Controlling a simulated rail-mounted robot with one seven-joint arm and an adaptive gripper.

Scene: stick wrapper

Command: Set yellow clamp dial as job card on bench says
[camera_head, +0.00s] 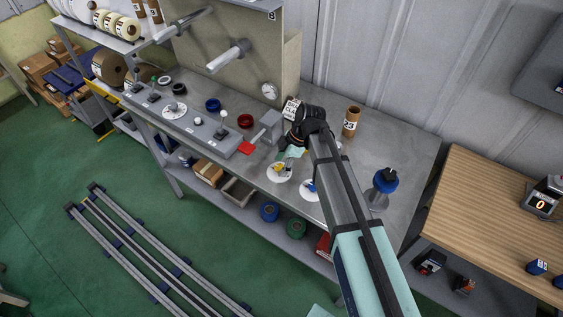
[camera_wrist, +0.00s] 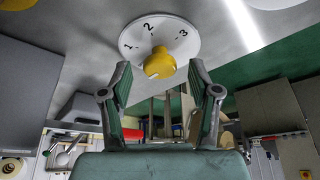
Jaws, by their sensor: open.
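The yellow clamp dial (camera_head: 279,168) is a knob on a white round plate on the bench; in the wrist view the yellow knob (camera_wrist: 160,64) sits on its plate (camera_wrist: 132,36), marked 1, 2 and 3. A short pale mark shows on the knob, but I cannot tell which number it points to. My gripper (camera_wrist: 159,66) is open, with one finger on each side of the knob in the picture; contact is not clear. A small white card with dark print (camera_head: 291,109) stands behind my wrist, partly hidden; I cannot read its full text.
A second white plate with a blue knob (camera_head: 311,186) is just right, partly behind my arm.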

